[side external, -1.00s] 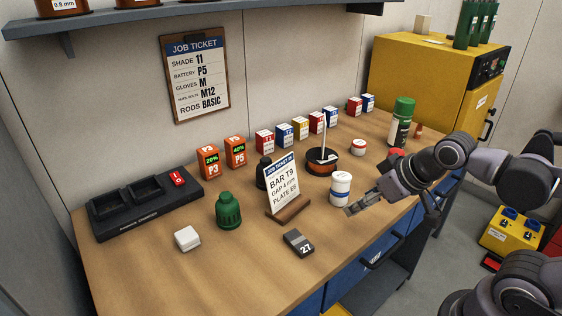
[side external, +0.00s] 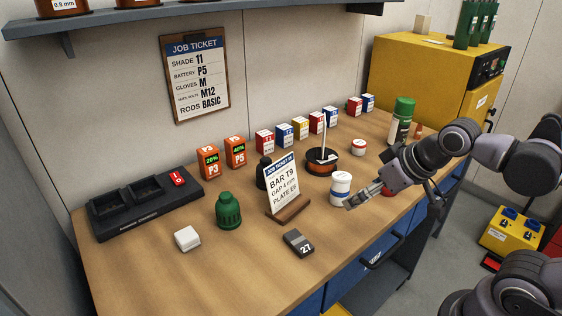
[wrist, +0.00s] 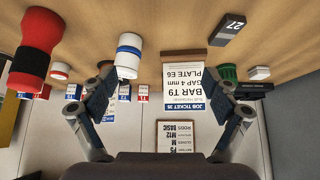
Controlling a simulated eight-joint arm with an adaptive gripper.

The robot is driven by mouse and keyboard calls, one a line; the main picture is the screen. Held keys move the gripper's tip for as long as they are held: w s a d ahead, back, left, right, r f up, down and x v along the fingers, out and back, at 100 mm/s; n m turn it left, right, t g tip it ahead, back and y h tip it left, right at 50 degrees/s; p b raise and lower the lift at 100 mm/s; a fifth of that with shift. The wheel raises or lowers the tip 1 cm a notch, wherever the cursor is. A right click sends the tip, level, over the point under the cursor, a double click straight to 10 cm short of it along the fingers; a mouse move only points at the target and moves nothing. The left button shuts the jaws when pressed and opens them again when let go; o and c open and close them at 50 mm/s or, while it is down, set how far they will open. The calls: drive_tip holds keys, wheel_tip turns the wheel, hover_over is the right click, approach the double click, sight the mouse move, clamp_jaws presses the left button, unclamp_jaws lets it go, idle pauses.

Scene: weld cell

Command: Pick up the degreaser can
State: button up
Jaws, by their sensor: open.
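A tall can with a green cap (side external: 402,120) stands upright at the back right of the bench. A red object with a black middle (wrist: 36,48) is at the left of the wrist view; in the side view my wrist mostly hides it. I cannot read which one is the degreaser can. My gripper (side external: 362,197) is open and empty above the bench's front edge, close to a white canister with blue bands (side external: 340,188). The wrist view shows its two fingers apart (wrist: 163,106), with the canister (wrist: 128,56) beyond them.
A job-ticket stand (side external: 284,190), a dark block marked 27 (side external: 298,243), a green bottle (side external: 228,211) and a spool with a rod (side external: 322,160) stand on the bench. Small boxes line the back.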

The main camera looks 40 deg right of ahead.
wheel_tip(320, 180, up, 9)
drive_tip(key=n+t+h, duration=0.1)
drive_tip(key=n+h, duration=1.3)
drive_tip(key=n, duration=0.4)
approach(406, 99)
drive_tip(key=a+r, duration=0.3)
drive_tip(key=a, duration=0.2)
drive_tip(key=w+d+f+n, duration=0.1)
drive_tip(key=d+n, duration=0.1)
drive_tip(key=d, duration=0.2)
drive_tip(key=w+d+f+n+h, duration=0.1)
drive_tip(key=w+d+f+n, duration=0.1)
drive_tip(key=d, duration=0.3)
drive_tip(key=w+d+f+n, duration=0.1)
drive_tip(key=d+n, duration=0.1)
drive_tip(key=d, duration=0.2)
drive_tip(key=shift+w+d+f+t+h, duration=0.15)
drive_tip(key=shift+w+f+t+h, duration=0.15)
drive_tip(key=shift+w+f+t, duration=0.1)
clamp_jaws()
